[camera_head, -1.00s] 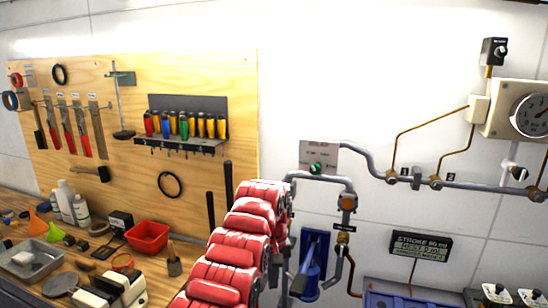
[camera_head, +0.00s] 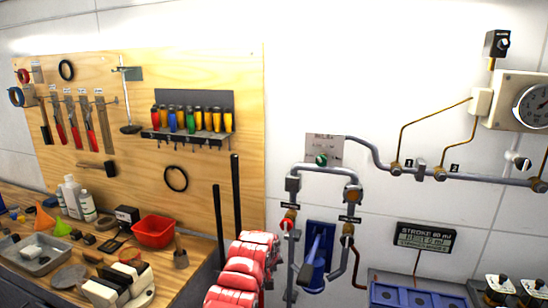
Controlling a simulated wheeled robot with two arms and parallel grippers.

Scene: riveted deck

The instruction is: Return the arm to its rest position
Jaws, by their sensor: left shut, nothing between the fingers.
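The gripper is shut and empty. It is left of the blue pump-like fixture (camera_head: 321,258) on the wall, apart from it as far as I can tell. My right gripper is not in view.
A wooden tool board (camera_head: 215,75) hangs behind the workbench at left. The bench bears a red bin (camera_head: 153,232) and a grey tray (camera_head: 15,262). Pipes (camera_head: 460,175), a gauge (camera_head: 535,105) and a display (camera_head: 425,239) are on the wall. A blue crate (camera_head: 400,294) is at lower right.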

